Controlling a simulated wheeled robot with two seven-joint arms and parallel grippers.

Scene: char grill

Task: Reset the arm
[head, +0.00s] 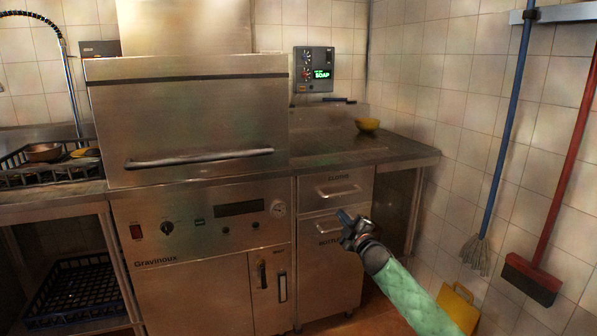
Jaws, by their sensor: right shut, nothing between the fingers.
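My right arm comes in from the lower right in a green quilted sleeve. My right gripper (347,219) is shut and empty. It shows in front of the lower drawer of the steel cabinet (335,240), its tips pointing up and left. I cannot tell how far it is from the drawer front. My left gripper is not in the head view.
A steel dishwasher (190,120) with a long handle stands at centre left. A yellow bowl (367,124) sits on the steel counter (400,155). A mop (505,140) and red-handled broom (570,170) hang on the right wall.

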